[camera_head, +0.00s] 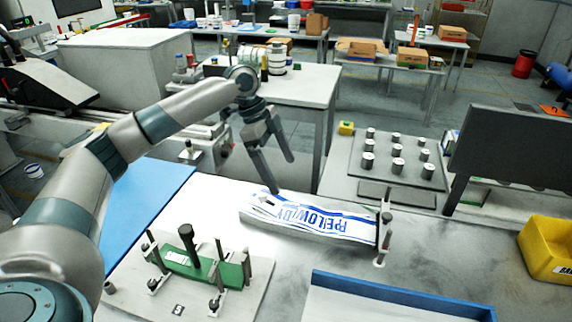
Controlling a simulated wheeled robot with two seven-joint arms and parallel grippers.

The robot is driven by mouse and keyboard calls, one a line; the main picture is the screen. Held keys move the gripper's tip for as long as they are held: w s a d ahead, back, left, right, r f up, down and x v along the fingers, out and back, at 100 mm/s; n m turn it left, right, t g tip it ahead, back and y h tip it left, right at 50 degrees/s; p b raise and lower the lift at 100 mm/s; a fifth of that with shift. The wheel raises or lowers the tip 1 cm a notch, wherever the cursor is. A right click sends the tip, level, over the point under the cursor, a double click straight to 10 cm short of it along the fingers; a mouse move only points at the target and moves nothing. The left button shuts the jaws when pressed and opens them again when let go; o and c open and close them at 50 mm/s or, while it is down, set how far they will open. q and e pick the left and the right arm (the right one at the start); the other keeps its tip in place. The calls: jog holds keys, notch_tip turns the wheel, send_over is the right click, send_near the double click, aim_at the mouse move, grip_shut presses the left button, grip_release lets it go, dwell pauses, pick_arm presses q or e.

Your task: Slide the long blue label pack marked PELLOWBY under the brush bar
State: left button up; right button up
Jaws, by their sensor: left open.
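The long label pack (318,223) lies flat on the table, white with blue PELLOWBY lettering and blue edges. Its right end meets a bar on upright posts (384,218), which looks like the brush bar. I cannot tell whether any of the pack is under it. My left gripper (283,175) is above the pack's left end, fingers apart and pointing down, with nothing between them. One fingertip is close to the pack's left end; contact is unclear. My right gripper is not in view.
A green fixture with a black knob (190,245) stands on a plate at front left. A blue-edged tray (400,292) is at the front. A panel with metal cylinders (395,157) is behind, a dark screen (510,155) and yellow bin (548,250) at right.

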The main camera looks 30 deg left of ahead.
pick_arm(q)
jog(key=p, duration=0.5)
send_near(304, 218)
jog(key=x, duration=0.7)
jog(key=shift+d+f, duration=0.15)
jog(key=shift+f, duration=0.05)
jog(key=shift+d+f, duration=0.2)
jog(key=shift+f, duration=0.5)
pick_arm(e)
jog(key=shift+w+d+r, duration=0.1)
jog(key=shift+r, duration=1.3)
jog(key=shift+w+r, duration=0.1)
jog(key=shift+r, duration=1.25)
